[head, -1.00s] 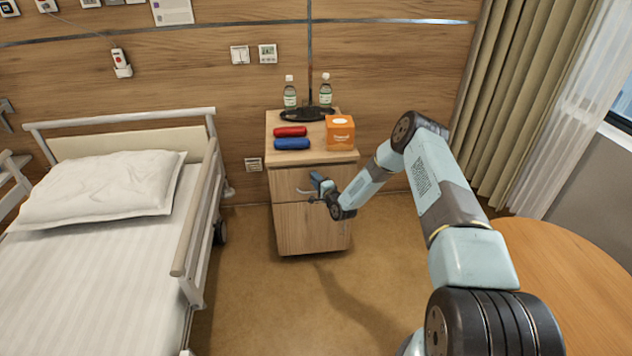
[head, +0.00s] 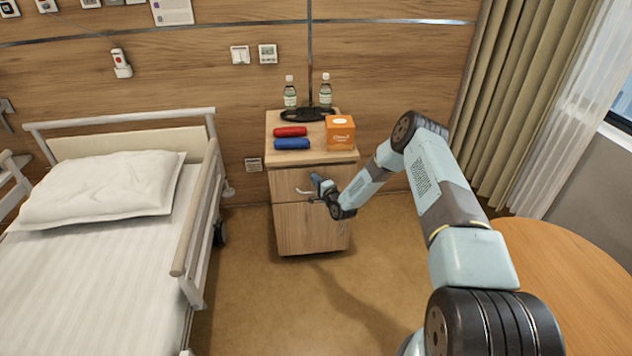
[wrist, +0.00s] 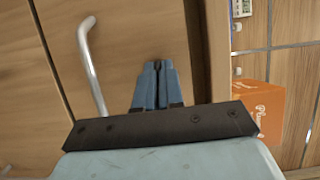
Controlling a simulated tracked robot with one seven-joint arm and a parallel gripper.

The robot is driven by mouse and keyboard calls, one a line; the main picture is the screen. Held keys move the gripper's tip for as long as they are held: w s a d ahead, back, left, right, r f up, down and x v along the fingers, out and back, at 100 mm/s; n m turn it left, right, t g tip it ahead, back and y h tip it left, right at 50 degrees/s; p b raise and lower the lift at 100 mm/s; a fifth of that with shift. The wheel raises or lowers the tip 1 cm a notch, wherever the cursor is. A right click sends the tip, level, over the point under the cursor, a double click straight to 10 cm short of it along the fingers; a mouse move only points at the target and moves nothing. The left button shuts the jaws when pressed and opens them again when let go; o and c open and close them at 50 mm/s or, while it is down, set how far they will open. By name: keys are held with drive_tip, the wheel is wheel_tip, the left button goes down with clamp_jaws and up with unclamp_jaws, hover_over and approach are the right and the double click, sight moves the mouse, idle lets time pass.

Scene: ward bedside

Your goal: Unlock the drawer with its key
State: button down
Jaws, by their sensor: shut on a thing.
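The bedside cabinet's upper drawer (head: 287,180) is closed, with a pale bar handle (head: 304,191). In the wrist view the handle (wrist: 92,65) is left of my fingers. My gripper (head: 317,180) is at the drawer front, just right of the handle. In the wrist view its blue fingers (wrist: 157,70) are close together, pointing at the drawer face. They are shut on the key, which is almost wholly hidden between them. The lock is hidden behind the fingertips, so I cannot tell how far in the key is.
On the cabinet top (head: 312,156) are a red case (head: 290,131), a blue case (head: 292,144), an orange box (head: 340,132) and two bottles. The bed (head: 100,250) stands to the left and a round wooden table (head: 570,285) to the right. The floor before the cabinet is clear.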

drive_tip(key=shift+f, duration=0.1)
drive_tip(key=shift+s+a+n+g+h, duration=0.1)
drive_tip(key=shift+n+g+h, duration=0.35)
drive_tip(key=shift+n+h, duration=1.25)
drive_tip(key=shift+s+a+n+g+h, duration=0.1)
drive_tip(key=shift+n+g+h, duration=0.45)
drive_tip(key=shift+n, duration=2.15)
drive_tip(key=shift+s+a+n+g+h, duration=0.1)
drive_tip(key=shift+n+g+h, duration=0.3)
drive_tip(key=shift+n+h, duration=1.3)
drive_tip(key=shift+d+n+y, duration=0.1)
drive_tip(key=shift+n+y, duration=0.35)
drive_tip(key=shift+n, duration=0.15)
drive_tip(key=c, duration=1.3)
unclamp_jaws()
drive_tip(key=shift+w+r, duration=0.2)
drive_tip(key=shift+o, duration=0.2)
drive_tip(key=shift+s+r, duration=0.1)
drive_tip(key=shift+r, duration=0.05)
